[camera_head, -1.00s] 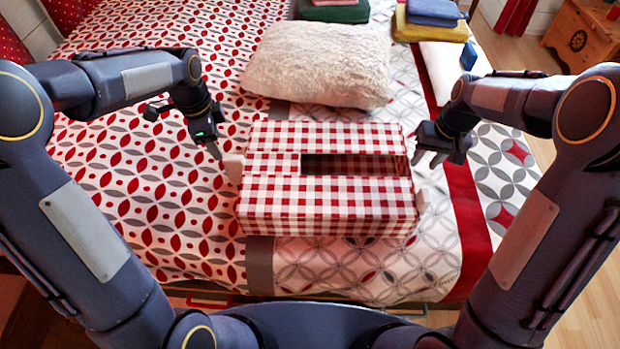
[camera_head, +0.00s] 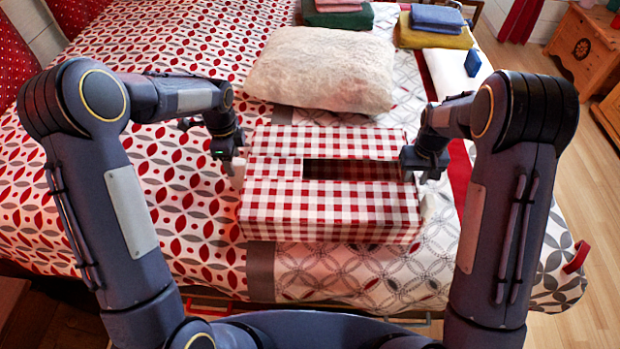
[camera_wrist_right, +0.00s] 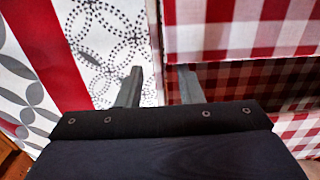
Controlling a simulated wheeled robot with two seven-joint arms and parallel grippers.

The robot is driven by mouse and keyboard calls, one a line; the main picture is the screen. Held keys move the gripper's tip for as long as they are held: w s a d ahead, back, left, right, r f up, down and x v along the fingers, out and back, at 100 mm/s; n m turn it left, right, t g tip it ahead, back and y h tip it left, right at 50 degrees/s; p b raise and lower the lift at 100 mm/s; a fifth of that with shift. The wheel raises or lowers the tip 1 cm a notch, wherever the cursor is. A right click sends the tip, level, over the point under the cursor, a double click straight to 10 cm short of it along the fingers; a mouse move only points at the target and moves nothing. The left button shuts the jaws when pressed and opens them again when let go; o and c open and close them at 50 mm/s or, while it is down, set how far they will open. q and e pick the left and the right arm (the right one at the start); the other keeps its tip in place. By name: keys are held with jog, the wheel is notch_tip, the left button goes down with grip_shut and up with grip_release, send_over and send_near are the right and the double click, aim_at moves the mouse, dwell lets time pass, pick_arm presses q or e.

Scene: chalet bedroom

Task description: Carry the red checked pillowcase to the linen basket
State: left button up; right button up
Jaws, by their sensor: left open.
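A red-and-white checked, box-shaped thing (camera_head: 330,212) lies on the bed in front of me, with a long dark opening in its top. It looks stiff; I cannot tell whether it is the pillowcase. Its checked sides also fill the right of the right wrist view (camera_wrist_right: 240,75). My left gripper (camera_head: 232,168) is open, close beside its left end. My right gripper (camera_head: 424,178) is at its right end; the right wrist view shows the two fingers (camera_wrist_right: 160,87) apart, one over the bed cover and one over the checked side. I cannot make out a linen basket.
A fluffy cream pillow (camera_head: 322,70) lies just behind the checked thing. Folded cloths in green (camera_head: 338,18), yellow (camera_head: 435,38) and blue (camera_head: 437,17) lie at the back. The patterned bed (camera_head: 130,190) is clear at left. A wooden chest (camera_head: 585,45) stands far right.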

pick_arm(q)
jog(key=shift+f, duration=2.1)
pick_arm(e)
jog(key=shift+f, duration=2.1)
pick_arm(q)
jog(key=c, duration=0.7)
pick_arm(e)
jog(key=c, duration=0.7)
pick_arm(q)
grip_shut()
pick_arm(e)
grip_shut()
